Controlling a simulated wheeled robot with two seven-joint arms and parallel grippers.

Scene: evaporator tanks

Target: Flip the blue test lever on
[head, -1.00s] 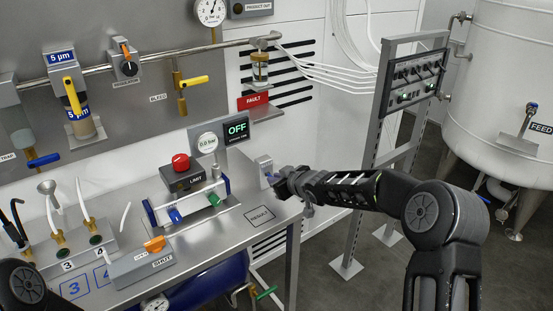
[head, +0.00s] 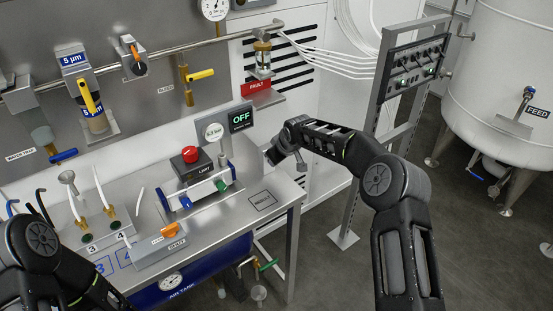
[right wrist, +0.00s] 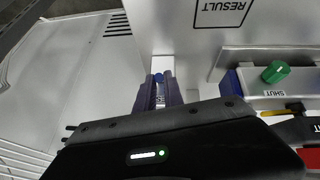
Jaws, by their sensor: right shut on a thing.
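The bench (head: 240,215) holds a block with a green knob (head: 220,186), a red button (head: 190,154) and an orange-handled box (head: 155,252). A metal rack (head: 385,110) and a white tank (head: 500,70) stand to the right. Open floor lies between.

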